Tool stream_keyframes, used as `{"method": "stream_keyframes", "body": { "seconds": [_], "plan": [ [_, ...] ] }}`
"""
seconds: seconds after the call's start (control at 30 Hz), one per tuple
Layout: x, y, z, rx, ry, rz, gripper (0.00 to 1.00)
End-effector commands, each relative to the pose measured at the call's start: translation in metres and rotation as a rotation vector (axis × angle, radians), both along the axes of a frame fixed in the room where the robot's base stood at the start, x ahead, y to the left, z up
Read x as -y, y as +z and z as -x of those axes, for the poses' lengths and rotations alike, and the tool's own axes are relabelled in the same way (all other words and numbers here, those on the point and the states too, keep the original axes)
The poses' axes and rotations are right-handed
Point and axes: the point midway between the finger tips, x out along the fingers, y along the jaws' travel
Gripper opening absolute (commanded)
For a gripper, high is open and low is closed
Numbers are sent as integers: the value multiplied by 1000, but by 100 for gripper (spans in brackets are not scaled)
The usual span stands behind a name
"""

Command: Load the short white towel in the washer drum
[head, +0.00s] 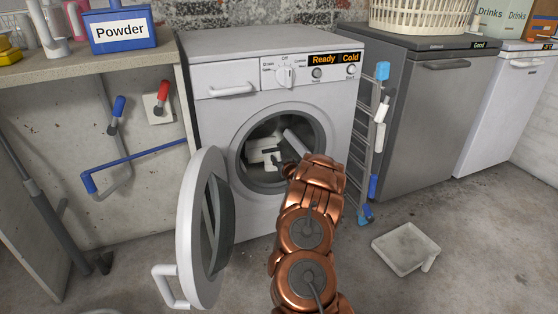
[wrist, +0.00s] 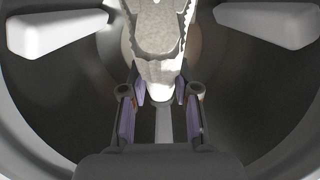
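The washer (head: 215,80) stands against the wall with its round door (head: 195,230) swung open to the left. My arm reaches to the drum opening (head: 240,140), and the arm hides my gripper in the head view. In the wrist view my gripper (wrist: 160,93) is inside the drum (wrist: 60,95). Its purple-padded fingers close on the narrowed near end of the short white towel (wrist: 158,40), which stretches away from them toward the drum's back. White cloth (head: 262,155) also shows inside the opening in the head view.
White drum paddles (wrist: 60,32) lie left and right of the towel (wrist: 275,25). A ladder-like rack (head: 366,140) stands close on the washer's right, beside a dark grey appliance (head: 430,120). A shallow tray (head: 405,248) lies on the floor to the right.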

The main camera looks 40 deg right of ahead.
Motion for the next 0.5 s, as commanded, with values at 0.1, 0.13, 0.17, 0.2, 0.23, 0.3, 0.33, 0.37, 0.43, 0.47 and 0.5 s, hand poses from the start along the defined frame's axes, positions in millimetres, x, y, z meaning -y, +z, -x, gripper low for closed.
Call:
{"method": "stream_keyframes", "body": {
  "seconds": [0.1,0.13,0.17,0.2,0.23,0.3,0.33,0.37,0.43,0.47,0.5],
  "plan": [
    [0,0,0,0,0,0,41],
    [0,0,0,0,0,0,45],
    [0,0,0,0,0,0,48],
    [0,0,0,0,0,0,52],
    [0,0,0,0,0,0,55],
    [0,0,0,0,0,1,59],
    [0,0,0,0,0,1,59],
    [0,0,0,0,0,0,59],
    [0,0,0,0,0,0,59],
    [0,0,0,0,0,0,59],
    [0,0,0,0,0,0,59]
  ]
}}
